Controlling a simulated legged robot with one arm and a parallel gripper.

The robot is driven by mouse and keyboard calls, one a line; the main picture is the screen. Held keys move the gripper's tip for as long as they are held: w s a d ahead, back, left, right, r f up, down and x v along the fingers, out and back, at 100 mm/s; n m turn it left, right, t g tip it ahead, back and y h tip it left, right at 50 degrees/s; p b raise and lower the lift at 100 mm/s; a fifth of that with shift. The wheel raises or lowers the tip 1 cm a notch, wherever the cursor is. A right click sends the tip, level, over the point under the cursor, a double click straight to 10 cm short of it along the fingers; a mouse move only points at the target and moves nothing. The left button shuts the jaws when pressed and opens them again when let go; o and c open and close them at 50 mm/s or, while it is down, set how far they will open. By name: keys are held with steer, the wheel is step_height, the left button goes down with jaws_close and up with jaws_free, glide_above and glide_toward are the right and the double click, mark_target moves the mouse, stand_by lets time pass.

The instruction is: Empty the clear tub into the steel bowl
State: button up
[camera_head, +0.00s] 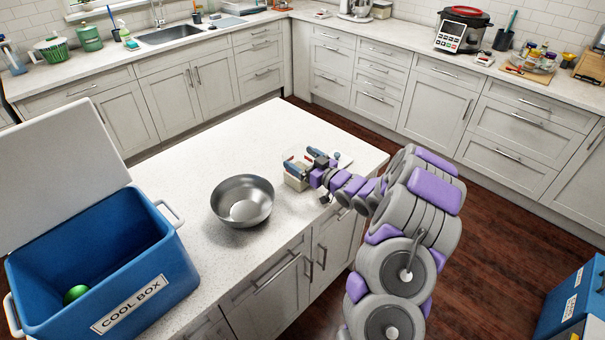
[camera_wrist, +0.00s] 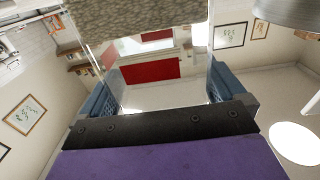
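The clear tub (camera_head: 295,183) is at my gripper (camera_head: 308,165), over the island's right part in the head view. In the wrist view the tub's clear walls (camera_wrist: 207,62) stand between my gripper's blue fingers (camera_wrist: 163,95), which are closed on it. Pale, grainy contents (camera_wrist: 145,22) fill its end at the top of that upside-down picture. I cannot tell whether the tub touches the counter. The steel bowl (camera_head: 243,203) sits upright on the island, left of the tub and apart from it. Its grey side shows at the wrist view's top right (camera_wrist: 290,13).
A blue cool box (camera_head: 150,290) with its white lid open stands at the island's left, a green ball (camera_head: 75,294) inside. A small pale item (camera_head: 344,160) lies behind my gripper. The island counter (camera_head: 265,135) behind the bowl is clear.

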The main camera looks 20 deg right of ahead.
steer(key=c, duration=1.3)
